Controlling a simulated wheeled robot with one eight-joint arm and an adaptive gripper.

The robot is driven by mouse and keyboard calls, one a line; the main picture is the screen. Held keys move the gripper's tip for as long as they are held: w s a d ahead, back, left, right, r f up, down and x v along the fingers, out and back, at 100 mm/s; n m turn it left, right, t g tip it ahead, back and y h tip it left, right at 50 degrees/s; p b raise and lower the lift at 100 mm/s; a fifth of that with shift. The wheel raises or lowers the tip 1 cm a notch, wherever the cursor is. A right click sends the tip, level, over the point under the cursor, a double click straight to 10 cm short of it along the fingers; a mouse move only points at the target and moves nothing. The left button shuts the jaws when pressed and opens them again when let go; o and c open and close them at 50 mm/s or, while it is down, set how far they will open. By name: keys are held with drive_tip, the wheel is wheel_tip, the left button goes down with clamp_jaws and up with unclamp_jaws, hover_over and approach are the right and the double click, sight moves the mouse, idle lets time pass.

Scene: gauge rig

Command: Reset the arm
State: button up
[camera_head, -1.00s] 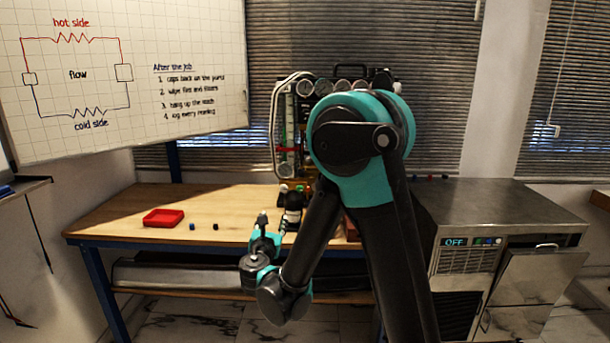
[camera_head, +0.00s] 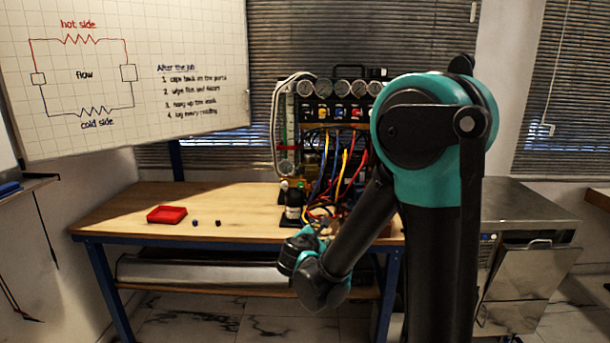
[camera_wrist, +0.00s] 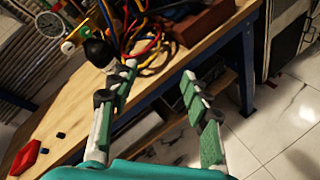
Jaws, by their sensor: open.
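My gripper (camera_wrist: 163,108) is in the wrist view with its two fingers spread apart and nothing between them. It is by the front edge of the wooden workbench (camera_wrist: 75,98). In the head view my teal and black arm stands right of centre, its forearm slanting down to the left in front of the workbench (camera_head: 130,203). The fingers are hidden there behind my wrist.
The gauge rig (camera_head: 340,112) with coloured hoses stands at the back of the bench. A red tray (camera_head: 167,214) and two small dark caps (camera_head: 207,222) lie at left. A steel cabinet (camera_head: 525,240) is at right. The bench's left part is mostly clear.

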drive_tip(key=s+d+f+m+g, duration=0.3)
drive_tip(key=s+d+m, duration=0.2)
drive_tip(key=d+m, duration=0.15)
drive_tip(key=s+d+f+m+g, duration=0.3)
drive_tip(key=s+d+f+m, duration=0.15)
drive_tip(key=d, duration=0.25)
drive_tip(key=s+f+m+g+y, duration=0.1)
drive_tip(key=s+f+m+y, duration=0.1)
drive_tip(key=s+m, duration=0.4)
drive_tip(key=s+f+m+g+y, duration=0.2)
drive_tip(key=s+m, duration=0.4)
drive_tip(key=s, duration=0.2)
drive_tip(key=shift+s+d+f+m+g, duration=0.15)
drive_tip(key=shift+d+f+m+g, duration=0.2)
drive_tip(key=shift+d+m, duration=0.1)
